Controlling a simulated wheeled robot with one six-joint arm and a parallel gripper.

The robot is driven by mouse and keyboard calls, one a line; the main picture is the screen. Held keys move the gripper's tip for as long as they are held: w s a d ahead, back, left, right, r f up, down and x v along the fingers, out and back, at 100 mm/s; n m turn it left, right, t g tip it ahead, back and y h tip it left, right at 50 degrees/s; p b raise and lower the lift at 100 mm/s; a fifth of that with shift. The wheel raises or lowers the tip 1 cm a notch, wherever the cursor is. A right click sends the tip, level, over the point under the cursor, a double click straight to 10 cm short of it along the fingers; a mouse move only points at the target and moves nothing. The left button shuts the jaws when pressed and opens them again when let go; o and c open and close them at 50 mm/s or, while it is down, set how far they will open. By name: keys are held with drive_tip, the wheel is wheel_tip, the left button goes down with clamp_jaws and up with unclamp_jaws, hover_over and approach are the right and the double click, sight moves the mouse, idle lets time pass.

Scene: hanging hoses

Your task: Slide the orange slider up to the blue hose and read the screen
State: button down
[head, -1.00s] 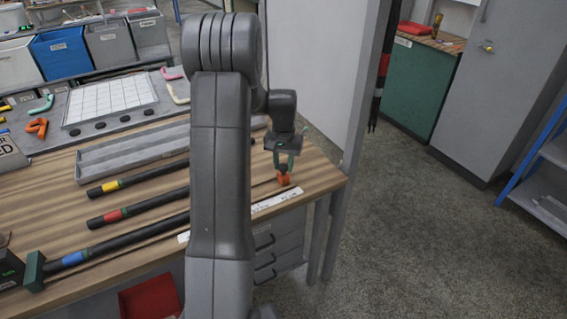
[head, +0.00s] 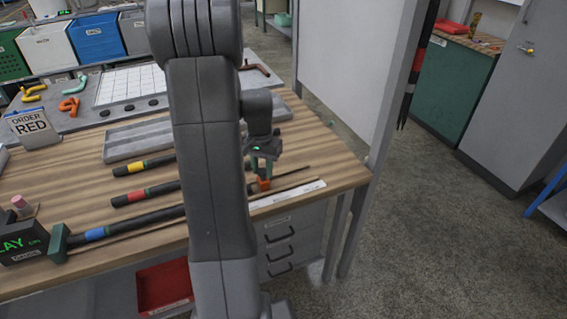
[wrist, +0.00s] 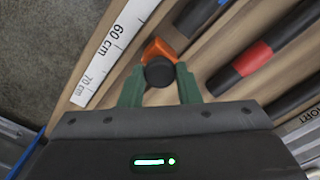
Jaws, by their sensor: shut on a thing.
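The orange slider (head: 265,184) sits beside the white ruler near the table's front edge. My gripper (head: 263,166) is shut on its black knob (wrist: 159,73); green fingers flank the knob in the wrist view (wrist: 160,88). The blue-banded black hose (head: 95,234) lies along the table from a green block (head: 58,241); my arm hides its middle. In the wrist view its dark end (wrist: 193,18) is close to the slider (wrist: 157,48); I cannot tell whether they touch. The screen (head: 25,243) is a dark box with green text, partly cut off, its number out of view.
Red-banded (head: 146,193) and yellow-banded (head: 143,166) hoses lie behind. The white ruler (wrist: 116,47) shows 60 and 70 cm marks. A sign (head: 34,128) reads "ORDER RED".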

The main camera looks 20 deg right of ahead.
drive_tip(key=shift+s+a, duration=0.1)
drive_tip(key=shift+a, duration=1.6)
drive_tip(key=c, duration=1.2)
unclamp_jaws()
drive_tip(key=shift+a, duration=0.1)
drive_tip(key=shift+o, duration=0.7)
drive_tip(key=shift+a, duration=0.15)
drive_tip(key=shift+r, duration=0.3)
wheel_tip(320, 180, up, 13)
